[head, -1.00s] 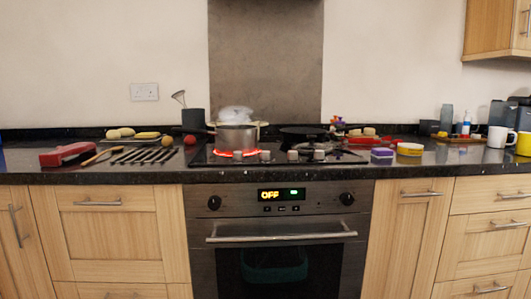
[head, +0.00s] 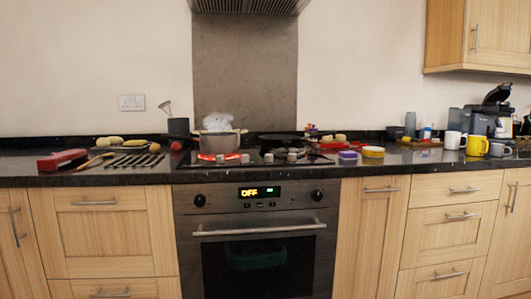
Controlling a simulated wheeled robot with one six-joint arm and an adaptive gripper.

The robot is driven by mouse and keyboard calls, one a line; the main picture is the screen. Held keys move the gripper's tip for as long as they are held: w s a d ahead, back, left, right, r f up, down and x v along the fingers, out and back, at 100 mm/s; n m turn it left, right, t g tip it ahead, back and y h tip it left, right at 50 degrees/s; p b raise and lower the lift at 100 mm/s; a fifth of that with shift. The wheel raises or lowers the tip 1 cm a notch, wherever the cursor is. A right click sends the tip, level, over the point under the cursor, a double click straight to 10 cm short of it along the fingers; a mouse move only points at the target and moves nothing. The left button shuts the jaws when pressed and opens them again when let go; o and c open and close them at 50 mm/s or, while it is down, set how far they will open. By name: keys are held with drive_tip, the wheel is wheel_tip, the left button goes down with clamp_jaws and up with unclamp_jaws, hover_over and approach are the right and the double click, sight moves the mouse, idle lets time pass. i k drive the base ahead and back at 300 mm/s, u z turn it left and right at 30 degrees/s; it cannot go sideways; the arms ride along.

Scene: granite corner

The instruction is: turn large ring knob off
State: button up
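The hob (head: 258,163) is set in the dark granite counter, above the oven. Several small grey knobs (head: 268,158) stand in a row along its front edge. They are too small for me to tell which one is the large ring knob or how each is turned. A ring glows red (head: 212,157) at the front left, under a steaming steel pot (head: 217,144). A dark frying pan (head: 283,137) sits at the back right of the hob. My gripper is not in view.
The oven (head: 258,255) has a bar handle, two black dials and a display reading OFF. A red case (head: 62,160) and dark slats lie on the counter left of the hob. A purple sponge (head: 348,156) and yellow tub (head: 373,153) lie right. Mugs (head: 455,140) stand further right.

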sight(244, 158)
drive_tip(key=z, duration=0.3)
drive_tip(key=i, duration=0.85)
drive_tip(key=z, duration=0.05)
